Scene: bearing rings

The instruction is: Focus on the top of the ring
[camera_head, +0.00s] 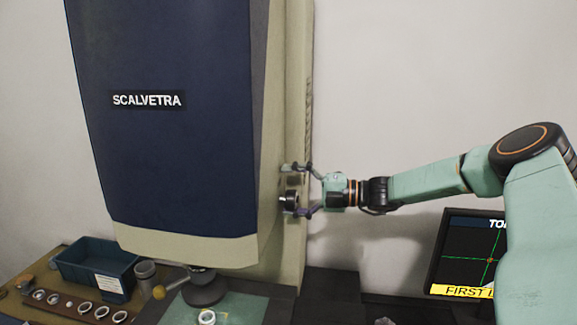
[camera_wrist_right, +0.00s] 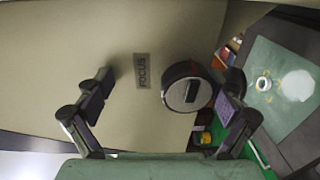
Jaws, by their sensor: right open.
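Contact cannot be told. A small pale ring (camera_head: 207,317) lies on the greenish stage (camera_head: 245,308) below the lens (camera_head: 204,290). My left gripper is not in view.
A monitor (camera_head: 460,250) with a green crosshair and a yellow banner is partly hidden by my right arm. A blue bin (camera_head: 95,268) and a strip of several rings (camera_head: 80,307) are at the lower left. The pale wall behind my arm is bare.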

